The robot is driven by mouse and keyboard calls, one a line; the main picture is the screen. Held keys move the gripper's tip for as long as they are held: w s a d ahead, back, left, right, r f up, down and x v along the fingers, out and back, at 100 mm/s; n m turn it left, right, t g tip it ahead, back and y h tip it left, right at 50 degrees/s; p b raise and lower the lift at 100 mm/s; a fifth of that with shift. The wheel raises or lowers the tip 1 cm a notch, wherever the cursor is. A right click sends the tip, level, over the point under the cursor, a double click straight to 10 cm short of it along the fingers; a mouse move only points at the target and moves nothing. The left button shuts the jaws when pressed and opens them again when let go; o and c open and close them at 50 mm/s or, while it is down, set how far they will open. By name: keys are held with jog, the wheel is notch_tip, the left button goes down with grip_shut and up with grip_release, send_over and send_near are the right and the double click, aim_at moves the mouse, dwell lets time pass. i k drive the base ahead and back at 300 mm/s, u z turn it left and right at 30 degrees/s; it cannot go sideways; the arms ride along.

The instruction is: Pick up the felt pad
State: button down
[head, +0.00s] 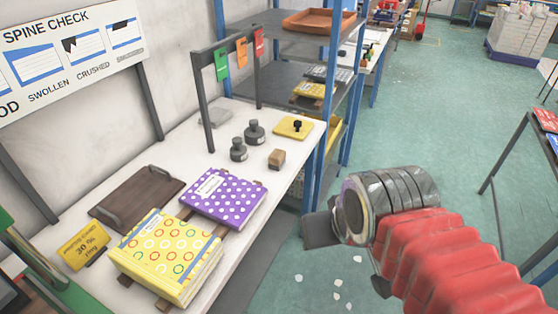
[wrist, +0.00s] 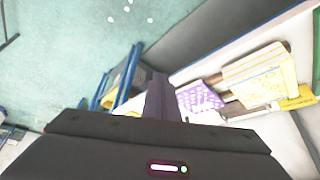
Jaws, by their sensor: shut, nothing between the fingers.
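I cannot single out the felt pad with certainty. A flat yellow pad with a black knob (head: 294,127) lies at the right rear of the white table (head: 262,215). A thin grey flat piece (head: 213,113) lies at the table's back, under the tag frame. My gripper (wrist: 160,88) is shut and empty in the wrist view. In the head view my gripper (head: 319,229) is partly hidden by its own wrist, over the floor to the right of the table, apart from everything on it.
A purple dotted book (head: 222,197) and a yellow ringed book (head: 168,255) lie on wooden strips. A brown tray (head: 137,198), two grey weights (head: 238,150) and a wooden block (head: 277,158) share the table. A blue-posted shelf (head: 330,90) stands beyond.

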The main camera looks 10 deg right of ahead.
aim_at(277, 159)
jog(key=u, duration=4.2)
jog(key=k, duration=0.8)
jog(key=u, duration=0.1)
